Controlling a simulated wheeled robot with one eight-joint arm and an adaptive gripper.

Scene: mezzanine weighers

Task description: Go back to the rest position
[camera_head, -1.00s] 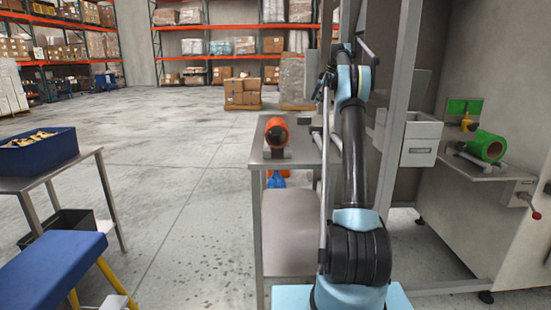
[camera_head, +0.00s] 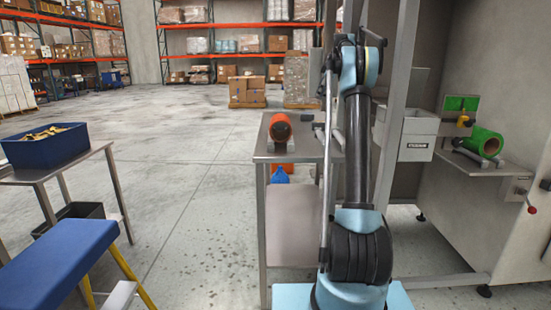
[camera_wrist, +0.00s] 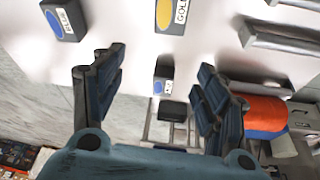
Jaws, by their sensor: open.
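My gripper (camera_wrist: 158,95) is open in the wrist view, its two dark fingers spread wide with nothing between them. In the head view my arm stands upright right of the middle; the gripper itself is hard to make out there. An orange roll (camera_wrist: 263,112) shows at the right, beyond the right finger.
A steel table (camera_head: 262,148) with an orange roll (camera_head: 280,128) stands left of my arm. A machine with a green roll (camera_head: 485,142) and a grey bin (camera_head: 418,125) are to the right. A blue crate (camera_head: 45,148) sits on a left table. Open floor (camera_head: 180,130) lies between.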

